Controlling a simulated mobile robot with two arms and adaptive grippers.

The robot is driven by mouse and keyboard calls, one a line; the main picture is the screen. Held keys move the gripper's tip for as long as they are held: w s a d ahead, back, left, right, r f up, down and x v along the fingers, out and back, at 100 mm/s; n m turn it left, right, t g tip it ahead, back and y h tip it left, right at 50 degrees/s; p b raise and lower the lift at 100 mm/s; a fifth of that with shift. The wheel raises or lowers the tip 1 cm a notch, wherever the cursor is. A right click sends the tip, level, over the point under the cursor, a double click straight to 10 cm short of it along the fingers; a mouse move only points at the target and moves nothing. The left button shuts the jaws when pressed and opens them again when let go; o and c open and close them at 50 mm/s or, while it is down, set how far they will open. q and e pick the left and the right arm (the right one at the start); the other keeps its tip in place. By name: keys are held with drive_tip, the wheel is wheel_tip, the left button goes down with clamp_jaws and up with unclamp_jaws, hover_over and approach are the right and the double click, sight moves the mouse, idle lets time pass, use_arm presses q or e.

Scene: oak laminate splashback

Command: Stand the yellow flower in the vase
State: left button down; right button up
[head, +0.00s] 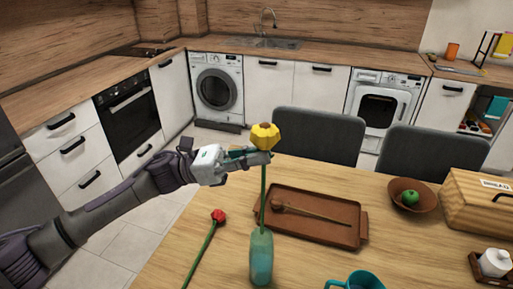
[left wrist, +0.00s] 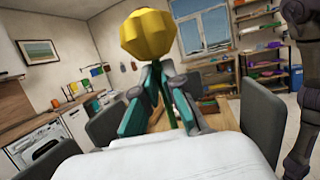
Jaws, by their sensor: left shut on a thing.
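The yellow flower (head: 264,136) is upright, its head just above my left gripper (head: 262,157). My left gripper is shut on its green stem. The stem hangs down to the mouth of the teal vase (head: 261,257), which stands upright near the table's front edge. I cannot tell whether the stem's lower end is inside the vase or just over or behind its rim. In the left wrist view the yellow flower head (left wrist: 148,36) rises above the gripper fingers (left wrist: 160,100). The vase does not show there. My right gripper is not in view.
A red flower (head: 218,216) lies left of the vase. A brown tray (head: 345,236) holding a long brown item lies behind the vase. A teal mug (head: 362,281) stands to the right. Farther right are a bowl (head: 427,199) with a green fruit and a wooden box (head: 480,207).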

use_arm(q)
wheel_tip(320, 180, down, 19)
drive_tip(key=b, duration=1.2)
drive_tip(key=shift+b, duration=0.4)
idle(0.6)
drive_tip(key=shift+f, duration=0.1)
drive_tip(key=c, duration=1.2)
unclamp_jaws()
drive_tip(key=v, duration=1.2)
